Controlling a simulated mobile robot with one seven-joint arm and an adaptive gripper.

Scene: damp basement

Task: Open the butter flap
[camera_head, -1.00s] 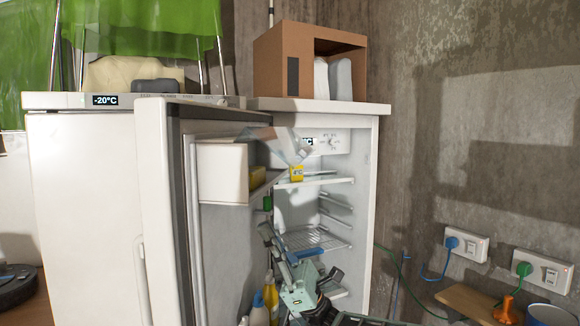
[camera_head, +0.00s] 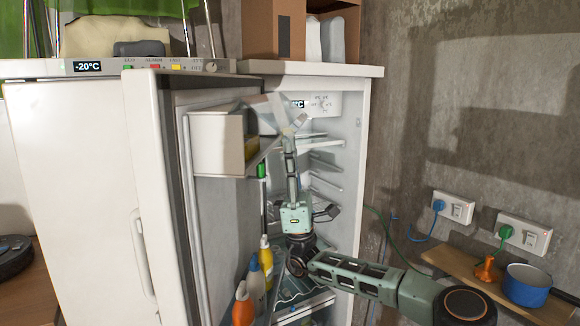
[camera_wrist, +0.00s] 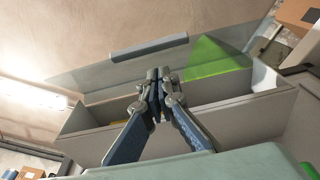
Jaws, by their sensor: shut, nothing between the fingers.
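The butter flap (camera_head: 272,112) is a clear panel at the top of the open fridge door, tilted up over the white door compartment (camera_head: 218,142). In the wrist view, the flap (camera_wrist: 80,75) rises beyond the long compartment (camera_wrist: 235,115), with a grey strip (camera_wrist: 150,47) along its far edge. The compartment's top shows open, with something yellow inside. My gripper (camera_head: 289,148) points up beside the compartment, its tips close to the flap's lower right. In the wrist view, my gripper (camera_wrist: 155,78) is shut and empty, in front of the flap; I cannot tell if it touches.
The fridge door (camera_head: 150,200) stands open at left. Several bottles, one orange (camera_head: 243,306), stand low in the door. Fridge shelves (camera_head: 325,160) are behind my gripper. A wooden shelf (camera_head: 465,280) with a blue pot (camera_head: 527,285) is at right.

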